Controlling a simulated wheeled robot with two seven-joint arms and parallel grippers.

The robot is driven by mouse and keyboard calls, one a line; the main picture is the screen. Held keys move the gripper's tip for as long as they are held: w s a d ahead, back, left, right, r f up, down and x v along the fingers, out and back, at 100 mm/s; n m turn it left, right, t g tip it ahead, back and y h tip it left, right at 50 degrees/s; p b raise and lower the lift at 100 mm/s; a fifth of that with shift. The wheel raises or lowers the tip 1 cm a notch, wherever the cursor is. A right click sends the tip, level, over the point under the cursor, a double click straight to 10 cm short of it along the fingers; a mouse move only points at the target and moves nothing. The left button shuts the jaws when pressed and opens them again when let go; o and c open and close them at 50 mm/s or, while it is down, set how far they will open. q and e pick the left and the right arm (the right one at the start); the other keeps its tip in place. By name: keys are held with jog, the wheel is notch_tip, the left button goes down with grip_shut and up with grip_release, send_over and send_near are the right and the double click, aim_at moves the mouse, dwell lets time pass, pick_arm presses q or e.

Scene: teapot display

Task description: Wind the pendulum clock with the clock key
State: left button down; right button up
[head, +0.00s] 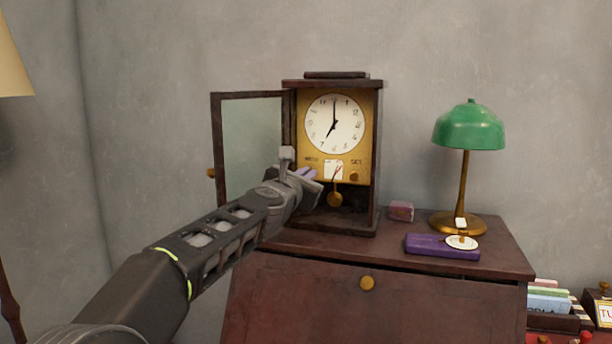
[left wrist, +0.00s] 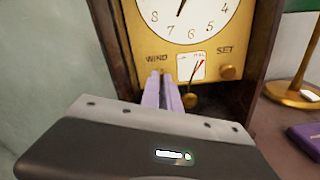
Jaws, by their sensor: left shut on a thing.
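The pendulum clock (head: 335,123) stands on the desk with its glass door (head: 250,140) swung open to the left. Its white dial, a small gauge with a red needle (left wrist: 190,66), a SET knob (left wrist: 228,72) and the pendulum bob (head: 335,199) show. My left gripper (left wrist: 163,88) reaches to the lower left of the brass face, with its lavender fingers pointing at the spot under the word WIND. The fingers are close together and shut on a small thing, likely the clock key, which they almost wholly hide. My right gripper is out of view.
A green lamp (head: 470,128) stands at the desk's right, behind a purple box (head: 430,246) with a white round tag. A small reddish box (head: 401,211) lies beside the clock. The desk top (head: 370,249) is bare in front of the clock.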

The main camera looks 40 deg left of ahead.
pick_arm(q)
jog(key=shift+s+a+r, duration=0.15)
jog(key=shift+a+r, duration=0.1)
jog(key=m+p, duration=0.1)
jog(key=m, duration=0.8)
jog(key=m+p, duration=0.1)
jog(key=m, duration=0.9)
jog(key=shift+f+m, duration=0.2)
jog(key=shift+m, duration=0.1)
dwell(0.4)
jog(key=c, duration=1.8)
grip_release()
jog(key=shift+f, duration=0.1)
jog(key=shift+o, duration=1)
jog(key=shift+d+f, duration=0.1)
